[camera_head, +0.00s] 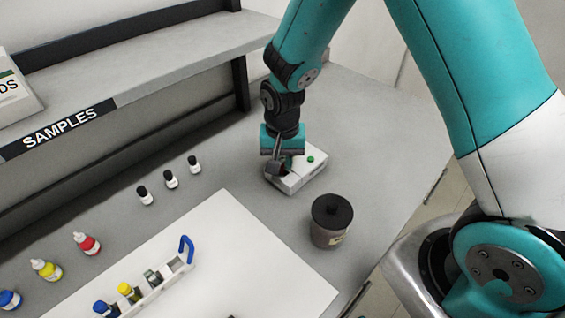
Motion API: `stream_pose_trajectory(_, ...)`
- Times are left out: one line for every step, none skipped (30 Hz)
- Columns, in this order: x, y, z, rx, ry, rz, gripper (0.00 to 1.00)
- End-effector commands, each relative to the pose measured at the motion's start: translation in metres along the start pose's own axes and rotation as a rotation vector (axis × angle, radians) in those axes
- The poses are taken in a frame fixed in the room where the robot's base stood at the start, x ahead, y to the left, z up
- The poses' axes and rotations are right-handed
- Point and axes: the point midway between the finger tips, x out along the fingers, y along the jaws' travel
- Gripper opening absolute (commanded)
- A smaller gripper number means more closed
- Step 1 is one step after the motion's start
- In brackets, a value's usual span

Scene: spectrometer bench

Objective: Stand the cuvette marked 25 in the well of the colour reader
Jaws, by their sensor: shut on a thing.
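The colour reader (313,172) is a small white box with a green button on top, on the grey bench near its back right. My gripper (279,169) points down over the left part of the reader, where the well seems to be. It is shut on a small dark reddish thing, which looks like the cuvette; little of it shows between the fingers. The mark 25 cannot be read. The well is hidden behind the gripper, so I cannot tell how deep the cuvette is in it.
A white mat (240,245) bears a rack (153,296) with coloured-capped vials and a blue handle. Several black-capped vials and dropper bottles (88,243) stand left. A SAMPLES shelf (150,62) runs behind.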

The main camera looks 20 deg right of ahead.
Motion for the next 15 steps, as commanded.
stream_pose_trajectory(0.007,0.0,0.0,0.0,-0.003,0.002,0.03)
stream_pose_trajectory(0.011,0.001,0.001,0.0,-0.003,0.003,0.03)
stream_pose_trajectory(0.015,0.0,0.0,0.0,-0.001,0.001,0.03)
stream_pose_trajectory(0.017,0.0,0.0,0.0,-0.001,0.001,0.03)
stream_pose_trajectory(0.019,0.0,0.0,0.0,-0.001,0.0,0.03)
stream_pose_trajectory(0.019,0.0,0.0,0.0,0.0,0.0,0.03)
stream_pose_trajectory(0.019,0.0,0.0,0.0,0.001,0.0,0.03)
stream_pose_trajectory(0.019,0.0,0.0,0.0,0.001,-0.001,0.03)
stream_pose_trajectory(0.019,0.0,0.0,0.0,0.001,-0.001,0.03)
stream_pose_trajectory(0.019,0.0,0.0,0.0,0.001,-0.001,0.03)
stream_pose_trajectory(0.019,0.0,0.0,0.0,0.001,0.0,0.19)
stream_pose_trajectory(0.019,0.0,0.0,0.0,0.001,0.0,0.28)
stream_pose_trajectory(0.019,0.0,0.0,0.0,0.001,0.0,0.35)
stream_pose_trajectory(0.019,0.0,0.0,0.0,0.001,0.0,0.42)
stream_pose_trajectory(0.019,0.0,0.0,0.0,0.001,0.0,0.42)
